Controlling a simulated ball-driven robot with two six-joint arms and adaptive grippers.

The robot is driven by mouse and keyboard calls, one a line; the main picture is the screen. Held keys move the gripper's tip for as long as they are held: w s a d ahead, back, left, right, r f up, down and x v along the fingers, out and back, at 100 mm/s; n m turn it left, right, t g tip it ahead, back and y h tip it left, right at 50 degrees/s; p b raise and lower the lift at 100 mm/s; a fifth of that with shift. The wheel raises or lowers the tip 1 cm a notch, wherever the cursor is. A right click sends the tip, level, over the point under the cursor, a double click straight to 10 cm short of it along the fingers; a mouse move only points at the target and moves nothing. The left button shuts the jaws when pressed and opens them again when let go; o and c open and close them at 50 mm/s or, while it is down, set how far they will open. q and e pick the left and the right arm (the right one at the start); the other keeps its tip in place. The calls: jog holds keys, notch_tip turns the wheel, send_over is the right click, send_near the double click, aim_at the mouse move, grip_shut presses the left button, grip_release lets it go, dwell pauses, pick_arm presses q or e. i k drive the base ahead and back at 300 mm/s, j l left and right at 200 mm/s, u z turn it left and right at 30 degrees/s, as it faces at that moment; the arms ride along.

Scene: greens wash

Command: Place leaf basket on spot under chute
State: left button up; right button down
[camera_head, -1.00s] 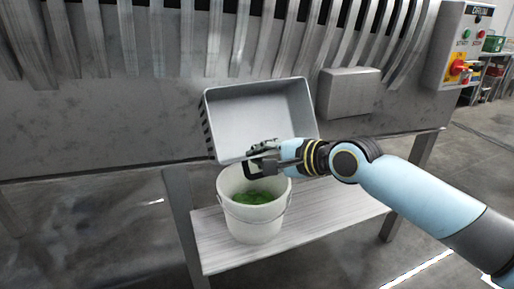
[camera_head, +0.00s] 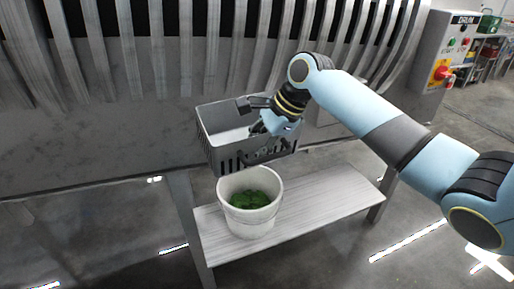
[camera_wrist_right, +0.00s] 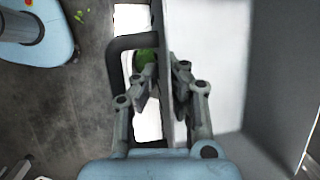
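The leaf basket (camera_head: 222,150) is a grey rectangular tub with slotted walls. It hangs roughly upright, just above and behind the white bucket. My right gripper (camera_head: 262,116) is at its rim, partly hidden by my own arm. In the right wrist view the fingers (camera_wrist_right: 163,88) sit on both sides of the basket wall (camera_wrist_right: 172,60), beside a dark loop handle (camera_wrist_right: 118,62), and are closed on it. The visible part of the basket's inside looks empty. My left gripper is not in view. I cannot make out a marked spot or a clear chute.
A white bucket (camera_head: 250,219) with green leaves stands on a pale slatted bench (camera_head: 315,205). Behind is a grey machine (camera_head: 90,130) with curved metal bars. A control box (camera_head: 440,55) with a red switch is at the upper right. The right end of the bench is clear.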

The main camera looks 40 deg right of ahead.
aim_at(327, 193)
jog(key=k+l, duration=0.8)
